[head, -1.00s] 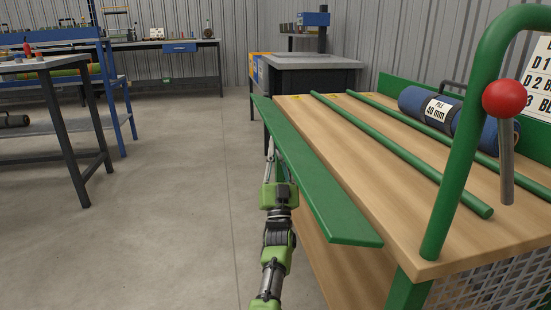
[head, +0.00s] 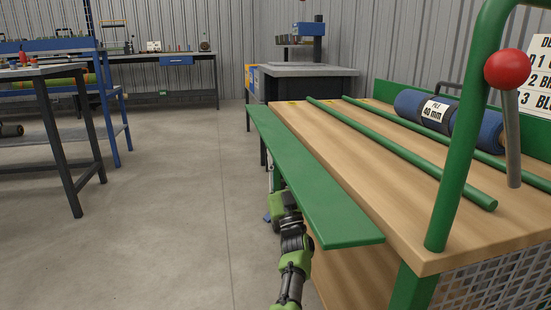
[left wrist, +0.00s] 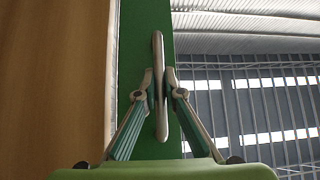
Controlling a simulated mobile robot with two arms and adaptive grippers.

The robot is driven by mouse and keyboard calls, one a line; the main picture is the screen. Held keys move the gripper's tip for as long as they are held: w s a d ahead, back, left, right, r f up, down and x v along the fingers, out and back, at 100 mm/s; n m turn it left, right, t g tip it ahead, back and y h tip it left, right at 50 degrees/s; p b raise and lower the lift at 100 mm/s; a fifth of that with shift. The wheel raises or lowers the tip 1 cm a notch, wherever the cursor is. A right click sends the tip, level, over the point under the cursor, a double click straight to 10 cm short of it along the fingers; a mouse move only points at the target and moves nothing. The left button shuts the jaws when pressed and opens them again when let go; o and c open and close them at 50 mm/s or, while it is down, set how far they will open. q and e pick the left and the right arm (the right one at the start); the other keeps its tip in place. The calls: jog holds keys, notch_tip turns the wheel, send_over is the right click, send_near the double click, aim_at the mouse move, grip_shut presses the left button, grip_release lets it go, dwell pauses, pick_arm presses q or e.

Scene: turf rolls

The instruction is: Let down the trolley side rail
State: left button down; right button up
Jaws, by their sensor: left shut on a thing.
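The trolley (head: 425,230) stands on the right with a wooden top. Its green side rail (head: 310,185) runs along the near left edge as a long board, leaning outward with its broad face up. In the left wrist view the rail (left wrist: 130,40) is a green strip bearing a slim metal handle (left wrist: 158,45). My left gripper (left wrist: 160,82) is shut on this handle, one finger on each side. In the head view the rail hides my left fingertips; the arm comes up from below, beside the trolley. My right gripper is not in view.
A blue roll labelled 40 mm (head: 437,112) and two green bars (head: 400,150) lie on the trolley top. A green post with a red-knobbed lever (head: 507,68) stands at the near corner. Clear floor (head: 185,210) lies left of the trolley, towards a workbench (head: 30,75).

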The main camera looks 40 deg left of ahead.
pick_arm(q)
jog(key=c, duration=2.1)
grip_release()
jog(key=shift+r, duration=0.1)
jog(key=shift+c, duration=0.2)
jog(key=v, duration=0.7)
jog(key=shift+s+f, duration=0.15)
jog(key=shift+f, duration=0.15)
jog(key=shift+d, duration=0.15)
